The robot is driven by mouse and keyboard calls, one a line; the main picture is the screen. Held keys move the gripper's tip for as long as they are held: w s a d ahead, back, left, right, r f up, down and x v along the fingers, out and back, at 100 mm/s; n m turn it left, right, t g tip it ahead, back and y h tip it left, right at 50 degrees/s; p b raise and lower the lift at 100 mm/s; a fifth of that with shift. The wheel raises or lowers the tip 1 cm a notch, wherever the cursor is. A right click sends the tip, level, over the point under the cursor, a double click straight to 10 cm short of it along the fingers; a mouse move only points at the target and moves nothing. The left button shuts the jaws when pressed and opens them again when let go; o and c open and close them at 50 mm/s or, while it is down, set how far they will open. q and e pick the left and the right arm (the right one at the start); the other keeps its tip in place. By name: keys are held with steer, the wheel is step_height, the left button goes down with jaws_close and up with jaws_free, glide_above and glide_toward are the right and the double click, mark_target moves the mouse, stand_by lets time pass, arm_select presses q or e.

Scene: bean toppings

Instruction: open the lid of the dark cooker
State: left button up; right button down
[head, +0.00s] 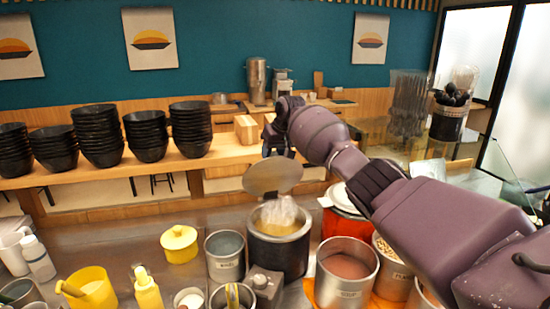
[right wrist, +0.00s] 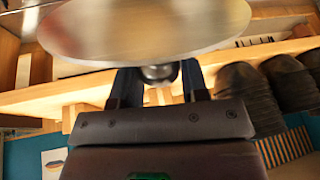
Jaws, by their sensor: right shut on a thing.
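The dark cooker (head: 291,257) stands on the counter in the middle of the head view. Its top is open, showing yellowish contents and a pale, translucent shape above them. Its round grey lid (head: 272,177) is in the air above the opening, apart from the cooker. My right gripper (head: 277,150) is above the lid and shut on its knob. In the right wrist view the lid (right wrist: 145,28) fills the top and its dark knob (right wrist: 160,73) sits between the fingers (right wrist: 160,85). My left gripper is not in view.
A grey pot (head: 224,268) stands close left of the cooker. An orange-red pot (head: 343,222) and a soup pot (head: 346,290) stand to its right. A yellow lidded pot (head: 180,244) is farther left. Stacked black bowls (head: 101,140) line the shelf behind.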

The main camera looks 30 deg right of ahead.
steer(key=shift+w+d+r, duration=0.15)
steer(key=shift+w+d, duration=0.1)
steer(key=shift+w, duration=0.5)
steer(key=c, duration=0.7)
jaws_free()
steer(key=shift+w, duration=0.1)
steer(key=shift+o, duration=0.2)
steer(key=b+v, duration=0.2)
steer(key=v, duration=0.8)
steer(key=shift+s+r, duration=0.2)
steer(key=shift+r, duration=0.1)
steer(key=shift+d, duration=0.1)
